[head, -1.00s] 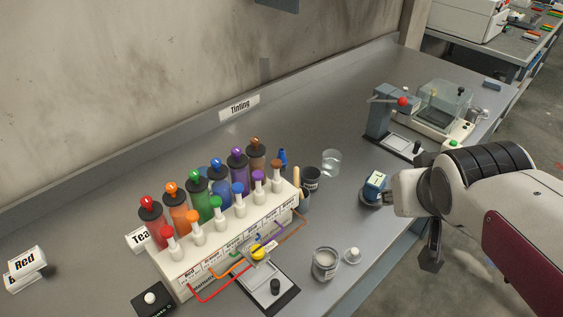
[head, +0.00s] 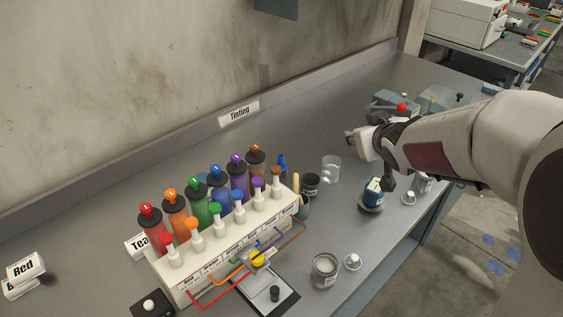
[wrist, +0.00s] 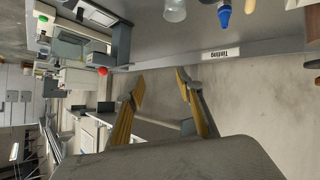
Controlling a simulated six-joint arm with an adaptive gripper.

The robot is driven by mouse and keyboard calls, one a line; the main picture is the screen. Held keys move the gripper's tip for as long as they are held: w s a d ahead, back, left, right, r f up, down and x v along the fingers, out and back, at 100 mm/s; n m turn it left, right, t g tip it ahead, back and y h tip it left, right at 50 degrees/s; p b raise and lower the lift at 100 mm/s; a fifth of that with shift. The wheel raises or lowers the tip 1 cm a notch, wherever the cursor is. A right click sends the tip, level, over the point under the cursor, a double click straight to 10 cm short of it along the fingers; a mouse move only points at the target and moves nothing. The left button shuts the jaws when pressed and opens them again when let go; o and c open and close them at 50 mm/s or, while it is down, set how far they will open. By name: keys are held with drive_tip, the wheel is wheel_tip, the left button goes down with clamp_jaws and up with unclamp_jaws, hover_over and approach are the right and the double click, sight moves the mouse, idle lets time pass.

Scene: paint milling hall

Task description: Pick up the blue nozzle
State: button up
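The blue nozzle (head: 282,164) stands upright on the bench behind the right end of the white tinting rack, near a dark cup. In the wrist view the blue nozzle (wrist: 224,14) shows at the top edge, tip pointing down in the picture, partly cut off. My gripper (head: 356,143) is above the bench, to the right of the nozzle and apart from it. In the wrist view the two yellowish fingers of my gripper (wrist: 160,80) are spread, with nothing between them.
A clear glass beaker (head: 331,168) and the dark cup (head: 310,184) stand right of the nozzle. The white rack (head: 225,243) with coloured syringes stands at left. The bench behind the nozzle is clear.

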drive_tip(key=w+a+f+n+y, duration=0.3)
drive_tip(key=w+a+f+y, duration=0.1)
drive_tip(key=w+a+f, duration=0.35)
drive_tip(key=n+g+y, duration=0.1)
drive_tip(key=n+y, duration=0.1)
drive_tip(key=y, duration=0.3)
approach(283, 159)
drive_tip(key=shift+w+a+f, duration=0.1)
drive_tip(key=shift+w+a, duration=0.75)
drive_tip(key=shift+w, duration=0.25)
drive_tip(key=shift+s+a+f+y, duration=0.1)
drive_tip(key=shift+a+f+y, duration=0.25)
drive_tip(key=shift+f+y, duration=0.05)
drive_tip(key=shift+x, duration=1.3)
drive_tip(key=shift+w+a+f, duration=0.3)
drive_tip(key=shift+w+a, duration=0.05)
drive_tip(key=shift+w, duration=0.25)
drive_tip(key=shift+w+a+f, duration=0.35)
drive_tip(key=shift+w, duration=0.25)
drive_tip(key=shift+x, duration=1.1)
